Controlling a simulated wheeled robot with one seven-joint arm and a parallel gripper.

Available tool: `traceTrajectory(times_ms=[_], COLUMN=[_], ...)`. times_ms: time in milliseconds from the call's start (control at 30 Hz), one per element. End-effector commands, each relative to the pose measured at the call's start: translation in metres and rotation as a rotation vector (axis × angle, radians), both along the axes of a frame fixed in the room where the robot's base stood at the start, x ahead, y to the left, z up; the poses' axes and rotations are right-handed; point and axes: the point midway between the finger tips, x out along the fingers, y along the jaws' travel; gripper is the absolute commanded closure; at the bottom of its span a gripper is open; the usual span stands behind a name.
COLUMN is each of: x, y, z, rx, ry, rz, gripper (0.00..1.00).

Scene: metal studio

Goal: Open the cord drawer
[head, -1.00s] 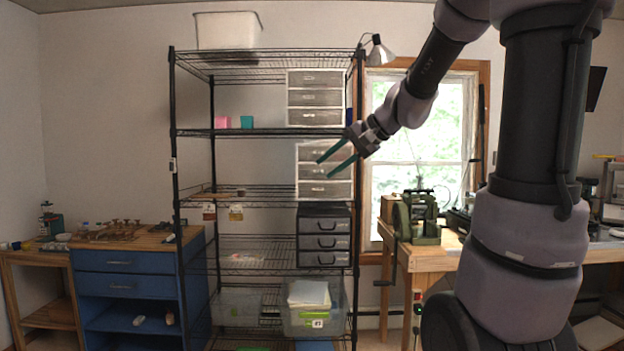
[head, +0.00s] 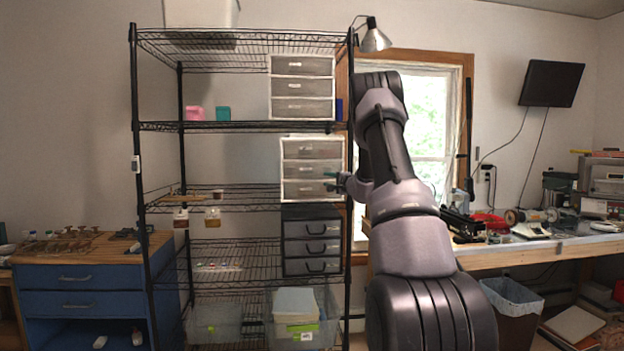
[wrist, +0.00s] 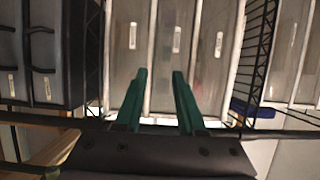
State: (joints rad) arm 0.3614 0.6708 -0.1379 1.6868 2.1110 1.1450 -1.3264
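A white-framed unit with three grey drawers (head: 312,150) stands on the middle shelf. It fills the centre of the wrist view (wrist: 172,60), turned sideways. All its drawers look shut. Their labels are too small to read, so I cannot tell which is the cord drawer. My gripper (head: 331,181) is at the unit's right front, level with its lower drawers. In the wrist view, its two green fingers (wrist: 159,73) are apart with nothing between them, pointing at the lower and middle drawer fronts. I cannot tell whether the fingertips touch the unit.
A black three-drawer unit (head: 312,246) is on the shelf below, and another white-framed unit (head: 302,88) on the shelf above. The black rack post (head: 349,270) is close to my arm. A blue cabinet (head: 75,290) is at left, a workbench (head: 530,252) at right.

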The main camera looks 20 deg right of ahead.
Motion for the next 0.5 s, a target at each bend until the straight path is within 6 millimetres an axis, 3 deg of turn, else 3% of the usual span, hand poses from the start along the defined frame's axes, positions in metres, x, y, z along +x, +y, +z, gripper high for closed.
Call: traceTrajectory(times_ms=[300, 500], x=[0.060, 0.085], y=[0.008, 0.011], z=[-0.001, 0.000], rx=[0.002, 0.001], ry=[0.000, 0.000], rz=[0.003, 0.004], gripper=[0.61, 0.61])
